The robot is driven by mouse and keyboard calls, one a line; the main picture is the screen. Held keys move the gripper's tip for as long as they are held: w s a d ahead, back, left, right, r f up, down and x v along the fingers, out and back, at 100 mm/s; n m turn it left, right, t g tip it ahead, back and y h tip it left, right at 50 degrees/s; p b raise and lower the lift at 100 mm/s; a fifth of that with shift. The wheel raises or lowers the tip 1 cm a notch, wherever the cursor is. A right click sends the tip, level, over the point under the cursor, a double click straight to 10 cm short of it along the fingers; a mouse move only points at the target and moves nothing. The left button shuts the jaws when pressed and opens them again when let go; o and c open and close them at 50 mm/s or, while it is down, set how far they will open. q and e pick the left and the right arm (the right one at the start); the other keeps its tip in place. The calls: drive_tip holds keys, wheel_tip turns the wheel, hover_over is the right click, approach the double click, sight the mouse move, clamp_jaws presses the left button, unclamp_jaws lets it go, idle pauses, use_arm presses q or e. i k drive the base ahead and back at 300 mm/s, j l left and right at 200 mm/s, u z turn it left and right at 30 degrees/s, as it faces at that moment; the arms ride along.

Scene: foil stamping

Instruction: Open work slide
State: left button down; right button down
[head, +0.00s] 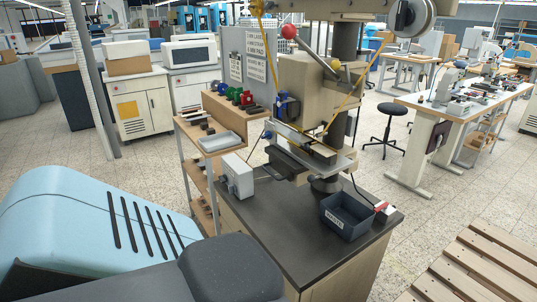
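The foil stamping press (312,95) stands on a dark-topped bench in the middle of the head view. Its beige body carries a lever with a red knob (289,31) and a yellow foil band running down each side. The work slide (335,163) appears as a flat metal plate low on the press, under the head, with a dark block beside it at its left. I cannot tell from this angle how far the slide is pulled out. Neither of my grippers shows in the head view.
On the bench (290,232) are a dark labelled bin (346,216), a small red-and-white item (383,210) and a grey box (237,177). A wooden shelf (213,128) with coloured rolls stands behind left. A slatted pallet (480,265) lies front right. A stool (386,125) stands behind.

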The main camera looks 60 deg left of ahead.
sight(283, 163)
drive_tip(key=u, duration=1.75)
